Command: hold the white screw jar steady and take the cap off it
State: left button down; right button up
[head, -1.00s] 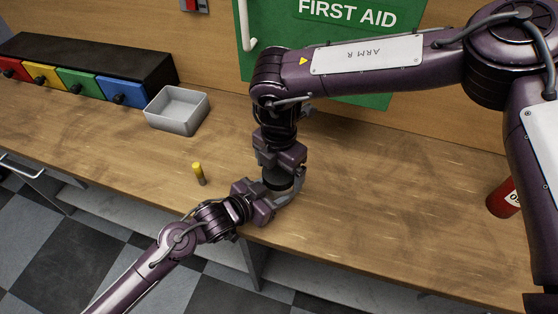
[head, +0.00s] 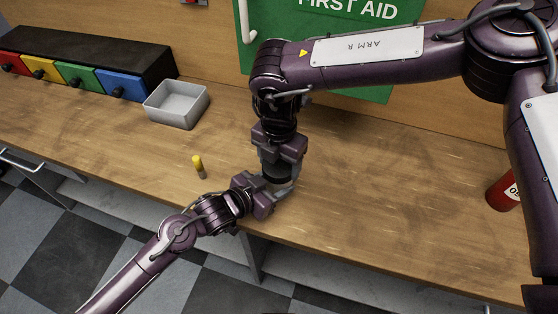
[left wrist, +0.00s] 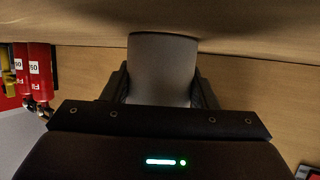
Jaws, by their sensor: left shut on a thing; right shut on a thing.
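The white screw jar (left wrist: 163,70) looks grey-white in the left wrist view, between the two dark fingers of my left gripper (left wrist: 160,92). In the head view my left gripper (head: 282,188) comes in from the lower left and is shut around the jar, low over the counter. My right gripper (head: 276,158) points down from above and is shut on the dark cap (head: 276,174), directly over the jar. The fingers hide most of the jar in the head view. I cannot tell whether the cap and jar still touch.
A small yellow-topped item (head: 198,164) stands left of the grippers. A grey open tray (head: 177,106) and a row of coloured drawers (head: 75,76) are at the back left. A red container (head: 502,194) stands at the right. The wooden counter (head: 385,190) is clear between.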

jog(key=n, duration=0.8)
jog(key=shift+n, duration=0.3)
jog(key=shift+d, duration=0.1)
jog(key=o, duration=1.1)
